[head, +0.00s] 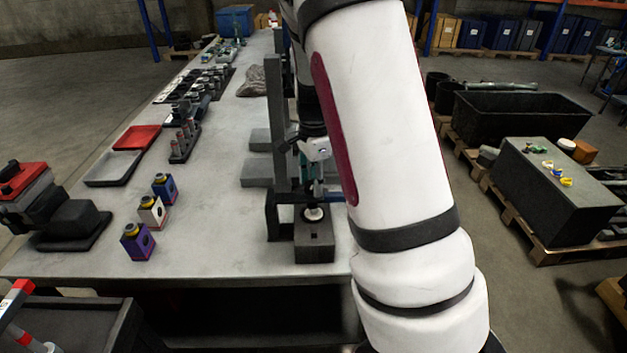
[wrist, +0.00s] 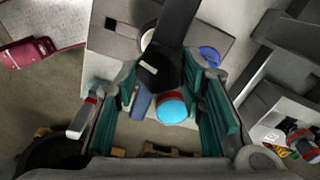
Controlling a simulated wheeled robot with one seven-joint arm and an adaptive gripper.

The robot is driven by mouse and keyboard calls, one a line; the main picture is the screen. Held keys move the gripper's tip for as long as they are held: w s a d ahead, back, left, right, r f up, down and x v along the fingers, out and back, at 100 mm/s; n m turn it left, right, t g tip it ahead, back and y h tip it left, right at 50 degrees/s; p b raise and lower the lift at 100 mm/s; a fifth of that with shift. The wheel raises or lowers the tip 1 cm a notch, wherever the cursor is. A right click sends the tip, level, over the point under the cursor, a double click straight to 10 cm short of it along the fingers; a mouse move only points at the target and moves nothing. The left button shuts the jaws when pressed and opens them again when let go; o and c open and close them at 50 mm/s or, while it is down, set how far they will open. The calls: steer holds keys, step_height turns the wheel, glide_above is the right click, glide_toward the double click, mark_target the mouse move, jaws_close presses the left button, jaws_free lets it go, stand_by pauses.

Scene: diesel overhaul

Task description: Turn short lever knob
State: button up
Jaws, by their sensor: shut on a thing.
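My gripper (wrist: 165,84), with its teal finger pads, is shut on a dark lever knob (wrist: 160,72) in the wrist view. A dark bar runs up from the knob toward the top of that picture. A round light-blue piece (wrist: 172,107) shows between the pads, just below the knob; whether it touches them I cannot tell. In the head view my gripper (head: 314,158) is at the fixture on the bench's right side, above a grey block (head: 315,243) with a white round top (head: 313,214). My arm hides part of the fixture, and the knob cannot be made out there.
The grey bench (head: 215,180) carries three small coloured units, including a purple one (head: 138,243), plus a red tray (head: 137,138) and a light tray (head: 112,168). Pallets with a dark bin (head: 515,120) stand right.

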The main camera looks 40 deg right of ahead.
steer(key=o, duration=1.2)
steer(key=shift+c, duration=0.2)
steer(key=shift+r, duration=0.1)
step_height(320, 180, up, 12)
